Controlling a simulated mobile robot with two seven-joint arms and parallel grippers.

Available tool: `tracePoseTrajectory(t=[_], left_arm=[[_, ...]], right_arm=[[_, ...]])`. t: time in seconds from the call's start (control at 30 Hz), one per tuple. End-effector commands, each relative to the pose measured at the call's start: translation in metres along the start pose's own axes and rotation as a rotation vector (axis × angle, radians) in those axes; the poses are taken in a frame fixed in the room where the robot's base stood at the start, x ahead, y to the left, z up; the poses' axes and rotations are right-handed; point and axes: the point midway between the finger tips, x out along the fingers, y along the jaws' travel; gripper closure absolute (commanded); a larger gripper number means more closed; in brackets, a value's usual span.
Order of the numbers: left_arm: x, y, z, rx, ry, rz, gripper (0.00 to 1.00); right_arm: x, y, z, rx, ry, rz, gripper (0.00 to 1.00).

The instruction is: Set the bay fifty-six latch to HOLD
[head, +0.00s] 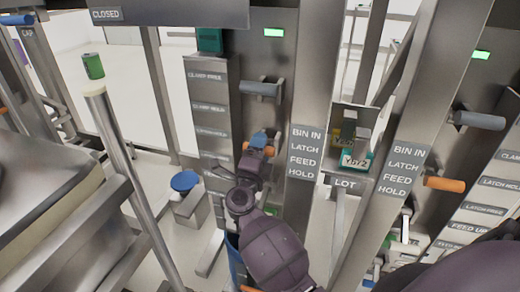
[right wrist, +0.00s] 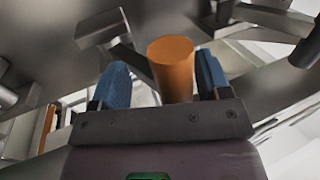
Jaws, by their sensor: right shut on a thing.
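My right gripper (head: 258,140) is shut on an orange latch handle (head: 270,151) on the middle steel post. In the right wrist view the orange handle (right wrist: 171,65) stands between the two blue fingers (right wrist: 165,85). A plate reading BIN IN, LATCH, FEED, HOLD (head: 304,153) is on the upright just right of it. A grey handle (head: 260,88) sticks out above it, below a lit green lamp (head: 274,32). No bay number can be read, and the fingers hide part of the orange handle. My left gripper is not in view.
A similar post at the right has a grey handle (head: 479,120), an orange handle (head: 445,184) and a green lamp (head: 481,55). A round post with a green can (head: 93,66) stands left.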

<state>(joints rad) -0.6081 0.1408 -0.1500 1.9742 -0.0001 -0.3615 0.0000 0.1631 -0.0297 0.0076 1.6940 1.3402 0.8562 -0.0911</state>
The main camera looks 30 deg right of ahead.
Motion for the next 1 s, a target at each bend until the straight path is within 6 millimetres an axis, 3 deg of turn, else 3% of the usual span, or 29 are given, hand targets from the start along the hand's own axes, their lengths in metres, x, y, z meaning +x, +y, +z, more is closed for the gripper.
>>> tracePoseTrajectory(t=[0.03,0.4,0.6,1.0], left_arm=[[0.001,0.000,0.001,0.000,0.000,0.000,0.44],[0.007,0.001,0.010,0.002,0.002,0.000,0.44],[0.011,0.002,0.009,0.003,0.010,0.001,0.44],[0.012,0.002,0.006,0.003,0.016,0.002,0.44]], right_arm=[[-0.003,-0.006,-0.001,0.003,0.006,-0.014,0.44],[-0.071,0.001,0.001,-0.001,0.001,0.001,0.44],[-0.097,0.002,0.001,-0.003,-0.002,0.004,0.44],[-0.106,0.001,0.002,-0.003,-0.002,0.005,0.44]])
